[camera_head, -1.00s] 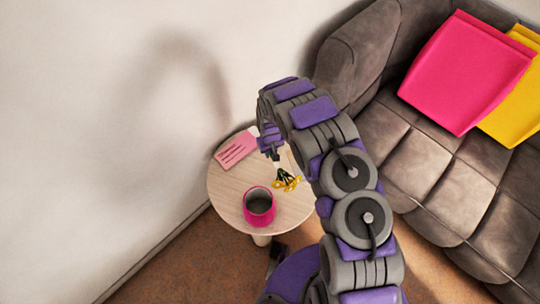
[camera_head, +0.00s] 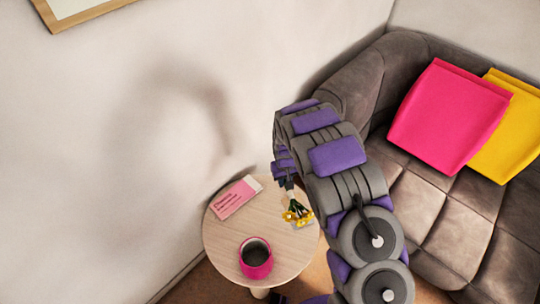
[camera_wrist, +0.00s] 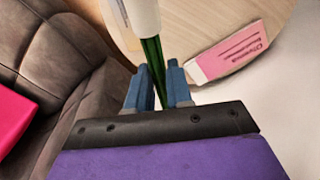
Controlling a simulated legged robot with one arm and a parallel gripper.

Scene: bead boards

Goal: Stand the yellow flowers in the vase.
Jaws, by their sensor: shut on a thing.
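The yellow flowers (camera_head: 297,213) show in the head view below my gripper (camera_head: 287,184), blooms pointing down toward the right part of the round table. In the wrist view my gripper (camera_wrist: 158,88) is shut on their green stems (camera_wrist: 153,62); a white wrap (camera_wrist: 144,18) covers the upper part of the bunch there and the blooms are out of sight. The vase (camera_head: 256,260), a pink round cup with a dark open mouth, stands upright near the table's front edge, apart from the flowers and to their lower left.
The round wooden table (camera_head: 225,240) also holds a pink and white box (camera_head: 236,197) at its back left. A grey sofa (camera_head: 440,215) with a pink cushion (camera_head: 450,115) and a yellow cushion (camera_head: 515,135) stands to the right. A white wall lies behind the table.

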